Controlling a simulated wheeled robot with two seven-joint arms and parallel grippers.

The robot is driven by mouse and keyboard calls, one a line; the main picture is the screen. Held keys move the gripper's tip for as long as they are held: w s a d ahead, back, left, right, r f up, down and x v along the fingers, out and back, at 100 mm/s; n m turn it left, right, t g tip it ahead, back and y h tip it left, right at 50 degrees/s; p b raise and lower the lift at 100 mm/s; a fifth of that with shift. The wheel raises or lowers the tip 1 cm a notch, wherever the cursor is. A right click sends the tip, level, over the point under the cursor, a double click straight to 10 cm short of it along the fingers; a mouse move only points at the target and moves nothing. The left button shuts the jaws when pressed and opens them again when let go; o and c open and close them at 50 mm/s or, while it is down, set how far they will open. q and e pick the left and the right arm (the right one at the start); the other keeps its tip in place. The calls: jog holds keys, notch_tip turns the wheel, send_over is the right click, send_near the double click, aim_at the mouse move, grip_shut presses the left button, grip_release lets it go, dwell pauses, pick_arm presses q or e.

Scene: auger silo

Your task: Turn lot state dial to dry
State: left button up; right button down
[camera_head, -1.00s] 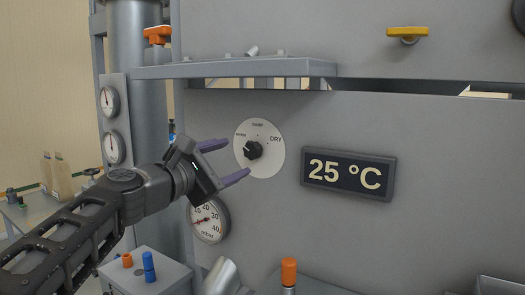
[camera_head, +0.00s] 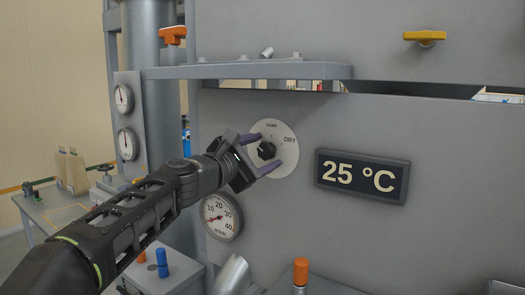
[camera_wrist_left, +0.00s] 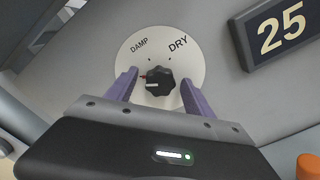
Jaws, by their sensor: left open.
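The lot state dial is a white round plate (camera_head: 284,133) with a black knob (camera_head: 267,150) on the grey panel. DAMP is printed at its top and DRY at its upper right. In the left wrist view the knob (camera_wrist_left: 159,80) has a pale pointer line towards the left, away from DRY. My left gripper (camera_head: 264,152) is open, its two purple fingers in front of the plate, on either side of the knob. In the wrist view a gap shows between each finger and the knob. My right gripper is in neither view.
A 25 °C display (camera_head: 361,176) sits right of the dial. A grey shelf (camera_head: 248,72) juts out above. An orange-topped post (camera_head: 301,272) stands below.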

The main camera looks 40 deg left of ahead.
pick_arm(q)
jog(key=shift+c, duration=0.2)
grip_shut()
dwell(0.5)
